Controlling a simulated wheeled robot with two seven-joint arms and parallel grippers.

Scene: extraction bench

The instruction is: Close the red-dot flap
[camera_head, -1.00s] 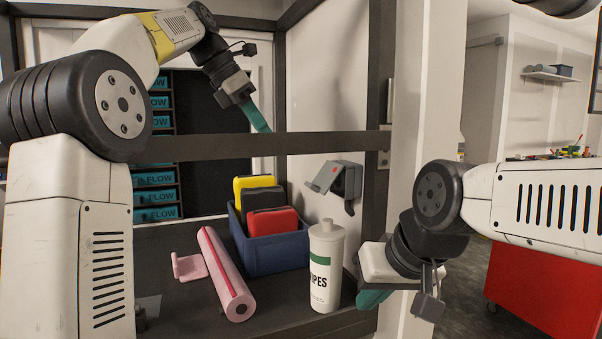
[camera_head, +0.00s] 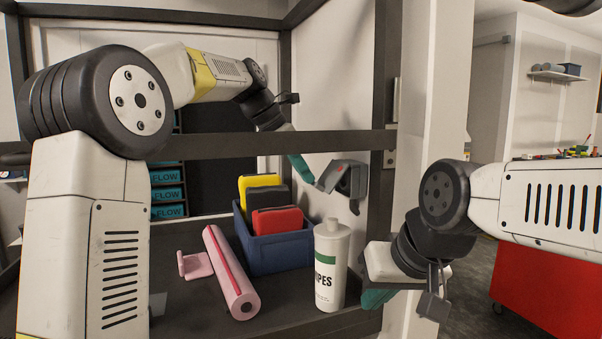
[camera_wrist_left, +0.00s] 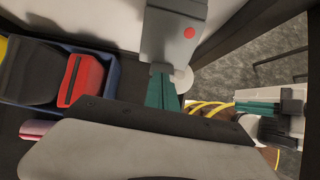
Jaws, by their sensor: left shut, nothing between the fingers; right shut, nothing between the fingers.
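The red-dot flap (camera_head: 329,177) is a grey plate on a grey wall-mounted box (camera_head: 352,182). It juts out from the box, slanting down to the left. In the left wrist view the flap (camera_wrist_left: 172,42) shows its red dot at upper right. My left gripper (camera_head: 311,181) is shut and empty, its teal fingertips at the flap's lower left edge. In the left wrist view the fingers (camera_wrist_left: 163,92) overlap the flap's near edge; I cannot tell whether they touch. My right gripper (camera_head: 374,299) is shut and empty, low beside the white bottle.
A blue bin (camera_head: 272,256) with yellow, dark and red items stands below the flap. A white wipes bottle (camera_head: 330,268) and a pink roll (camera_head: 230,275) stand and lie nearby.

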